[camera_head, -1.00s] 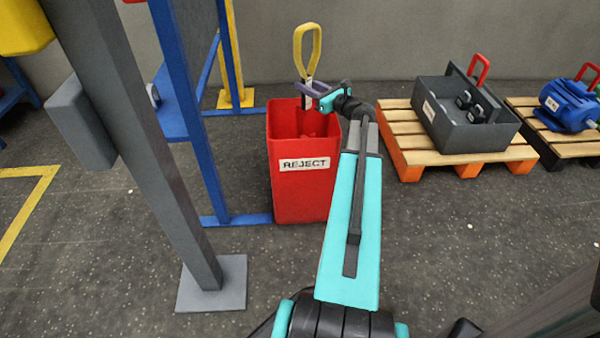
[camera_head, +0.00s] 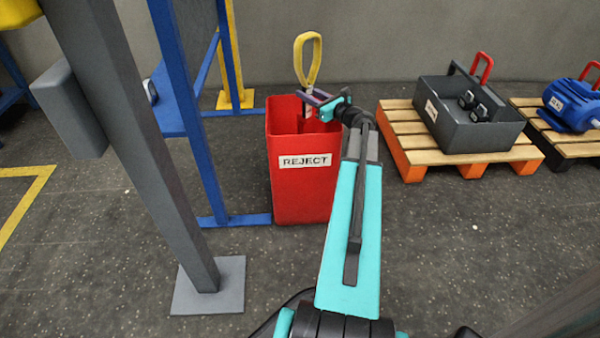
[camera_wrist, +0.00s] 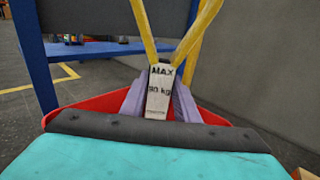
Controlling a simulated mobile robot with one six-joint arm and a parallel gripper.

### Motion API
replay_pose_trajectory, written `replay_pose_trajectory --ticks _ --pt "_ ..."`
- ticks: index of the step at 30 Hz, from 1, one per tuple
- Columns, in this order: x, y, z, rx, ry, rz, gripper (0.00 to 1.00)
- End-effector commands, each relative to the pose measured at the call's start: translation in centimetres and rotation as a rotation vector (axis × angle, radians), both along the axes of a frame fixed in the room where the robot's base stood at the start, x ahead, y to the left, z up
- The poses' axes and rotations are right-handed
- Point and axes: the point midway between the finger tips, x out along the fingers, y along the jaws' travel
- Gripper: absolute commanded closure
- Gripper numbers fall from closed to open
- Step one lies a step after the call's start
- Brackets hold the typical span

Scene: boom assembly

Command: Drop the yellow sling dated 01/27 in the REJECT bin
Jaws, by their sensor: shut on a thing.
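The yellow sling (camera_head: 306,55) stands up as a loop above my gripper (camera_head: 309,98). Its white tag (camera_wrist: 159,91) reads "MAX" and a weight in kg in the wrist view; no date shows. My gripper's purple fingers (camera_wrist: 158,103) are shut on the sling at its tagged lower end. The red REJECT bin (camera_head: 301,190) stands upright under it, with its white label facing me. My gripper and the sling's lower end are over the bin's opening, near rim height. The bin's inside is mostly hidden.
A blue frame (camera_head: 190,120) stands just left of the bin, and a grey post (camera_head: 150,150) is nearer on the left. On the right, a wooden pallet (camera_head: 400,125) carries a grey box (camera_head: 470,135). A blue motor (camera_head: 570,105) sits farther right.

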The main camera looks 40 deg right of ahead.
Motion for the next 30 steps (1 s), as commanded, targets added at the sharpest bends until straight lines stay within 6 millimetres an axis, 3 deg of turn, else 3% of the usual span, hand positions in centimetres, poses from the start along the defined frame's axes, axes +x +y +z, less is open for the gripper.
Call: replay_pose_trajectory --ticks 10,11,14,24,30 --pt "0.0 0.0 0.2 0.001 -0.004 -0.001 1.00" --pt "0.0 0.0 0.2 0.001 -0.004 -0.001 0.67" --pt "-0.1 0.0 0.1 0.000 -0.003 -0.001 0.50" --pt "-0.2 -0.1 0.0 0.000 -0.001 -0.001 0.50" --pt "-1.5 0.0 0.2 0.001 -0.002 -0.002 0.50"
